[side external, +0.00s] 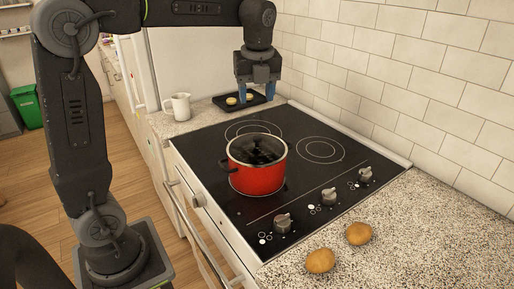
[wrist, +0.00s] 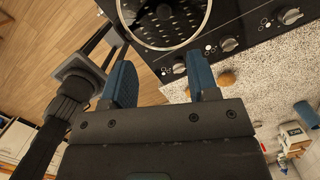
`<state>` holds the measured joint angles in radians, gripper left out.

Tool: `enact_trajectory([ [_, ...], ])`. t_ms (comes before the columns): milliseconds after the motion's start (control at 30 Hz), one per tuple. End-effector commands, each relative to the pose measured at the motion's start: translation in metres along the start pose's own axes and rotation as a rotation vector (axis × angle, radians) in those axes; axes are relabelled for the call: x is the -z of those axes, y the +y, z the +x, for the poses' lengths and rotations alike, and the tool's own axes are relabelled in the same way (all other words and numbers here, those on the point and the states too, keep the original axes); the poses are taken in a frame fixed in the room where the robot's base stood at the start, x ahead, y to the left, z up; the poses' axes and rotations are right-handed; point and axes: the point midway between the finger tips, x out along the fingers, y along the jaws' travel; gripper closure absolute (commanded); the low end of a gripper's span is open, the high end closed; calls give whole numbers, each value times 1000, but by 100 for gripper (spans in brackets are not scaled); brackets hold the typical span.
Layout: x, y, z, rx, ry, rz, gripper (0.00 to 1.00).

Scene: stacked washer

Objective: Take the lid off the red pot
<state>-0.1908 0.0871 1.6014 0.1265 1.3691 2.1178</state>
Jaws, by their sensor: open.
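The red pot (side external: 258,181) stands on the black cooktop in the side external view. Its dark glass lid (side external: 257,148) sits on top. In the wrist view a round, metal-rimmed glass disc with rows of dots, which looks like the lid (wrist: 168,18), is cut off by the top edge. My gripper (side external: 256,95) is above and behind the pot in the side external view, apart from it. Its two blue fingers point down, spread apart with nothing between them. The open fingers also show in the wrist view (wrist: 160,64). The lid's knob is hard to make out.
A dark tray (side external: 225,106) with pale round items lies behind the cooktop, near a white pitcher (side external: 178,107). Control knobs (side external: 329,197) line the cooktop's right side. Two potatoes (side external: 320,261) (side external: 358,234) lie on the speckled counter. A tiled wall (side external: 400,80) bounds the right.

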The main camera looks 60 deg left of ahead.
Motion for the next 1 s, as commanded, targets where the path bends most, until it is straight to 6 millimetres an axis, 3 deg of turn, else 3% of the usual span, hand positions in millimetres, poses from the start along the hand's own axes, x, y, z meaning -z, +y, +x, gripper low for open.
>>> enact_trajectory([
  [167, -2, 0, 21, -9, 3, 19, 46],
  [400, -1, 0, 67, -7, 2, 17, 46],
  [733, -1, -2, 95, -5, 1, 17, 46],
  [1000, -1, -6, 132, -4, 1, 16, 46],
])
